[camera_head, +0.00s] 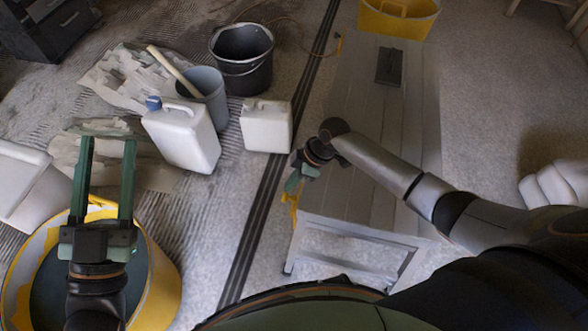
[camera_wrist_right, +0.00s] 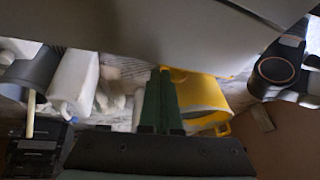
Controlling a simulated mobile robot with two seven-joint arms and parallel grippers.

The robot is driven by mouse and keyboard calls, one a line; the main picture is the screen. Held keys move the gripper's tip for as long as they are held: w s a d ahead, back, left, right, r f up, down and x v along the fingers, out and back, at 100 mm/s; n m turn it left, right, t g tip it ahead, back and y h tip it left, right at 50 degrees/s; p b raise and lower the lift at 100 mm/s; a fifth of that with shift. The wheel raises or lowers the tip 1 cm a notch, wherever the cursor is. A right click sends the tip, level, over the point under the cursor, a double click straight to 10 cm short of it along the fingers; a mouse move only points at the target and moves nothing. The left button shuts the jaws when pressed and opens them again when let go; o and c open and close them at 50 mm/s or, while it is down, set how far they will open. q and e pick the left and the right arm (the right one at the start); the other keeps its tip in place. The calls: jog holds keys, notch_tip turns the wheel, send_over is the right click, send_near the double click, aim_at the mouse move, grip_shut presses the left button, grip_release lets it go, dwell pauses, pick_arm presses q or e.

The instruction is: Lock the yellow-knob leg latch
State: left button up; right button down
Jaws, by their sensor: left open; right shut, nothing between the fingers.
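The grey work platform (camera_head: 375,150) stretches away from me, with a leg frame (camera_head: 355,250) at its near end. A small yellow part (camera_head: 293,205) shows at its near left edge, just below my right gripper (camera_head: 291,186); I cannot tell whether it is the latch knob or whether they touch. In the right wrist view, the right gripper (camera_wrist_right: 158,98) is shut and empty, under a broad grey surface (camera_wrist_right: 150,30). No latch is clear there. My left gripper (camera_head: 108,140) is open and empty, above the yellow tub at lower left.
The big yellow tub (camera_head: 165,285) stands at lower left. White canisters (camera_head: 185,140), a grey bucket (camera_head: 210,88) and a black bucket (camera_head: 242,75) stand left of the platform. A yellow container (camera_head: 400,22) is at its far end. A dark float (camera_head: 389,67) lies on top.

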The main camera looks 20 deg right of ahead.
aim_at(286, 197)
pick_arm(q)
notch_tip(286, 197, down, 14)
jog(key=w+n+g+y+p, duration=0.2)
jog(key=n+g+y, duration=0.2)
jog(key=g, duration=0.1)
pick_arm(e)
jog(key=s+p, duration=0.1)
jog(key=s+a+t+h+p, duration=0.1)
jog(key=p, duration=0.1)
jog(key=shift+s+a+r+n, duration=0.25)
jog(key=shift+a+r+n, duration=0.05)
jog(key=shift+r, duration=0.1)
pick_arm(q)
jog(key=s+f+g+y, duration=0.1)
jog(key=s+f+g, duration=0.2)
jog(key=f, duration=0.3)
jog(key=s+f+n+g+p, duration=0.1)
jog(key=s+f+g, duration=0.3)
jog(key=f, duration=0.3)
jog(key=shift+s+a+y, duration=0.2)
jog(key=shift+s+y, duration=0.2)
pick_arm(e)
jog(key=shift+s+a+f, duration=0.1)
jog(key=shift+s+a, duration=0.3)
jog(key=shift+s, duration=0.15)
